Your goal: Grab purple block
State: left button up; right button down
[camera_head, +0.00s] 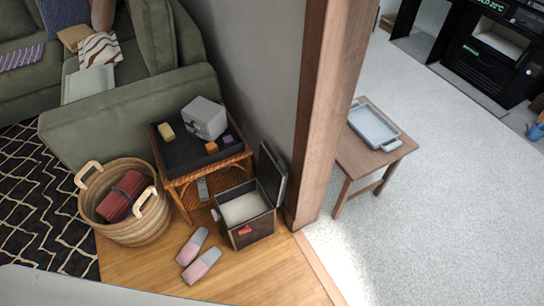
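A small purple block (228,140) lies on the dark top of a wicker side table (179,184), near its right edge. An orange block (211,147) lies just left of it, and a yellow block (166,131) lies near the table's left side. A grey box-like object (204,118) stands behind the blocks on the same table. Neither of my grippers shows in the head view.
A wicker basket (146,229) with a red roll stands left of the table. An open box (241,230) and slippers (199,262) are on the floor in front. A wooden post (322,110) separates a low table (374,155) with a tray (374,126). A green sofa (100,115) stands behind.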

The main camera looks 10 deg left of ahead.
aim_at(229, 141)
jog(key=i+l+u, duration=0.25)
jog(key=i+l, duration=0.15)
jog(key=l, duration=0.25)
jog(key=i+l+u, duration=0.2)
jog(key=i+l, duration=0.2)
jog(key=l, duration=0.3)
jog(key=i+l+u, duration=0.1)
jog(key=l, duration=0.25)
jog(key=i+l+u, duration=0.15)
jog(key=l, duration=0.25)
jog(key=i, duration=0.05)
